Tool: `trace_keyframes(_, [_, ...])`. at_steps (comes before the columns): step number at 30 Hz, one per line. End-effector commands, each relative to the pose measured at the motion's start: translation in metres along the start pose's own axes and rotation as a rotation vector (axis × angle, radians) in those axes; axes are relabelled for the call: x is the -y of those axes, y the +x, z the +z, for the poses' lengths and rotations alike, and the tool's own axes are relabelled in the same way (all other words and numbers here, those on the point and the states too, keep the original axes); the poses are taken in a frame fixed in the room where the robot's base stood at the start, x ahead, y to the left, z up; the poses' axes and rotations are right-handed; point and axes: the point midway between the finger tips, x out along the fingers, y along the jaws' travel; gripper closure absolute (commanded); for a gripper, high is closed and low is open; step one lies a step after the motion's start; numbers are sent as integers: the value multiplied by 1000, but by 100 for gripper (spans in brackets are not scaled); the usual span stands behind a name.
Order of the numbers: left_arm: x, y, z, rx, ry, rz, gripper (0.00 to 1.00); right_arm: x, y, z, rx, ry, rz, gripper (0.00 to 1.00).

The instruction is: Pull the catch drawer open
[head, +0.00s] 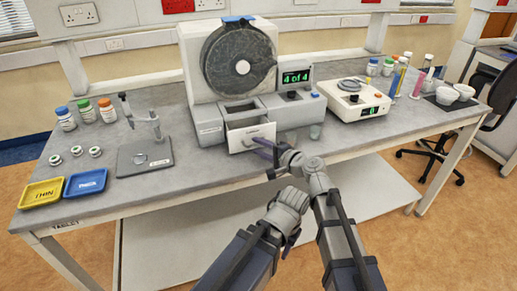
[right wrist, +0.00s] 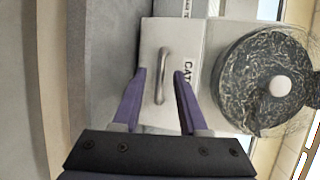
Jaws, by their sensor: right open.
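The white catch drawer (head: 250,137) is at the front of the grey machine with the dark drum (head: 240,60). A dark recess (head: 240,108) shows just above and behind the drawer front; I cannot tell how far the drawer stands out. My right gripper (head: 262,146) is at the drawer front with its purple fingers apart. In the right wrist view, the fingers (right wrist: 160,74) are on either side of the grey bar handle (right wrist: 162,76), with visible gaps. The drawer front (right wrist: 150,35) carries a partly hidden "CAT" label.
A small screen (head: 296,77) reads "4 of 4". A cream device (head: 352,100) stands right of the machine. A metal stand (head: 144,155), yellow tray (head: 42,193) and blue tray (head: 86,183) are to the left. The bench front below the drawer is clear of objects.

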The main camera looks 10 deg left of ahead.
Motion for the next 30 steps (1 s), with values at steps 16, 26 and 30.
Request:
trace_keyframes(16, [0,1,0,0,0,0,56,0,6,0,0,0,0,76])
trace_keyframes(26, [0,1,0,0,0,0,56,0,6,0,0,0,0,100])
trace_keyframes(30, [0,1,0,0,0,0,56,0,6,0,0,0,0,100])
